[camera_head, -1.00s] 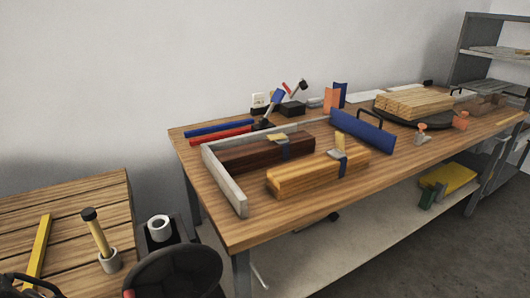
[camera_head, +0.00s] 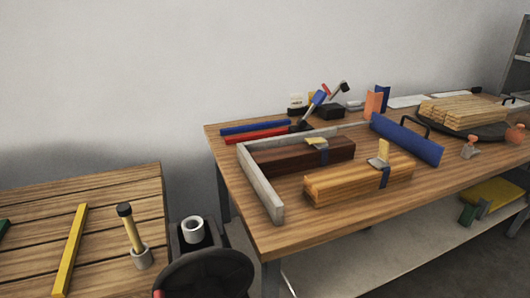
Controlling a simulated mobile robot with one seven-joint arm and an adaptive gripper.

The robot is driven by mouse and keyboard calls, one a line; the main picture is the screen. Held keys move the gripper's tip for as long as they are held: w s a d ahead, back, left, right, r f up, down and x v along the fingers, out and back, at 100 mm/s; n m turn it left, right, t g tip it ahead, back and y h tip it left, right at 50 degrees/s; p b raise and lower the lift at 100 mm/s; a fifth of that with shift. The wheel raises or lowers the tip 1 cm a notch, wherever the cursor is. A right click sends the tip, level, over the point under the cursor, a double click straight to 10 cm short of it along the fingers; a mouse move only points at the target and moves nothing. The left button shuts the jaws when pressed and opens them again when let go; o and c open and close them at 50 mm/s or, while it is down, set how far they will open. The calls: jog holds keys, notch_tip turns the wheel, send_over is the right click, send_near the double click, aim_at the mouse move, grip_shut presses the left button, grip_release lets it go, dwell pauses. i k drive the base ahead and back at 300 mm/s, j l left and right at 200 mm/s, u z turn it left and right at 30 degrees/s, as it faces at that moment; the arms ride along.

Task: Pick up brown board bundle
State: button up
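A dark brown board bundle (camera_head: 285,160) lies flat on the wooden workbench (camera_head: 300,232), inside the corner of a grey L-shaped frame (camera_head: 262,190). A grey strap or clip with a yellowish tag (camera_head: 316,141) sits on its top towards the right end. A lighter, honey-coloured board bundle (camera_head: 340,186) lies in front of it, with a dark strap and a tan tag. My gripper is not in view.
A blue bar with a black handle (camera_head: 405,140) lies right of the bundles. Pale boards (camera_head: 462,112) rest on a dark round plate behind it. Red and blue strips (camera_head: 255,136) lie behind the frame. A slatted table (camera_head: 100,262) and a dark round object (camera_head: 205,275) are at lower left.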

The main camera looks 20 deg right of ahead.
aim_at(282, 161)
jog(key=l+u, duration=0.3)
jog(key=l, duration=0.25)
jog(key=l+u, duration=0.3)
jog(key=l, duration=0.25)
jog(key=k+l+u, duration=0.1)
jog(key=l, duration=0.3)
jog(key=l+u, duration=0.1)
jog(key=l, duration=0.3)
jog(key=k+l+u, duration=0.15)
jog(key=l, duration=0.2)
jog(key=k+l, duration=0.1)
jog(key=l, duration=0.3)
jog(key=k+l, duration=0.1)
jog(key=l, duration=0.25)
jog(key=k+l+u, duration=0.1)
jog(key=l, duration=0.3)
